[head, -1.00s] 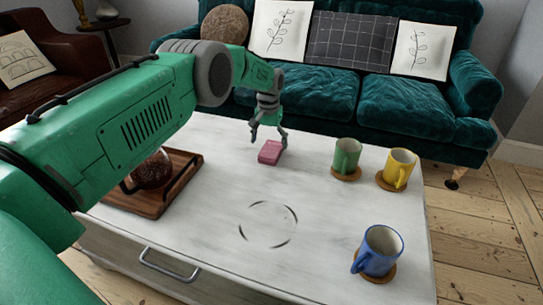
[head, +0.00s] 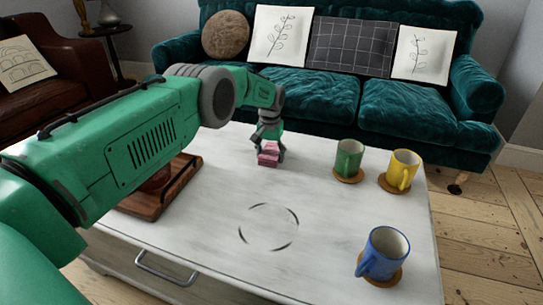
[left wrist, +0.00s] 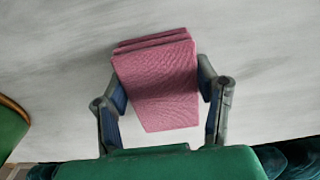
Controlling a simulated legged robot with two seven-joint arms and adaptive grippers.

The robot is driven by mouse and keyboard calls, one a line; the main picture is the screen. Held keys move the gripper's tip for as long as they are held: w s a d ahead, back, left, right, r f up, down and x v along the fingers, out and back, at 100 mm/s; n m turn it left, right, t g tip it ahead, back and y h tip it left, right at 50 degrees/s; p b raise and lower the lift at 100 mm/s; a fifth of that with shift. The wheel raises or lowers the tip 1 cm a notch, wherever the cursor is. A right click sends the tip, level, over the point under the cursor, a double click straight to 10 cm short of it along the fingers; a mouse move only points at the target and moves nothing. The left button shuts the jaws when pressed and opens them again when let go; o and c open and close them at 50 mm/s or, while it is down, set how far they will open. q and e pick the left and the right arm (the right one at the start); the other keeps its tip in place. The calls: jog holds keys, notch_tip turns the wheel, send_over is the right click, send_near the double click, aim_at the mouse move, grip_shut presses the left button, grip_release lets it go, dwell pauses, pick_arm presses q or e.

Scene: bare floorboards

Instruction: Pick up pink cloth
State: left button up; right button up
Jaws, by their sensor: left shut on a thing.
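The pink cloth (head: 268,158) is a small folded pad at the far side of the white table (head: 215,215). In the left wrist view the cloth (left wrist: 158,82) shows its folded layers and lies between the two fingers. My left gripper (head: 269,155) is shut on the cloth from above, one finger at each side; it also shows in the left wrist view (left wrist: 160,95). The cloth is at or very near the tabletop; I cannot tell if it is lifted. The gripper partly hides it in the head view. My right gripper is not in view.
A green mug (head: 348,158), a yellow mug (head: 402,168) and a blue mug (head: 384,252) stand on round coasters at the right. A wooden tray (head: 150,205) sits at the left, partly behind my arm. A ring mark (head: 268,248) is on the clear middle. A teal sofa (head: 395,110) stands behind.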

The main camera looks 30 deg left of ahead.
aim_at(270, 153)
pick_arm(q)
notch_tip(270, 153, up, 10)
jog(key=p, duration=0.4)
jog(key=shift+f, duration=0.1)
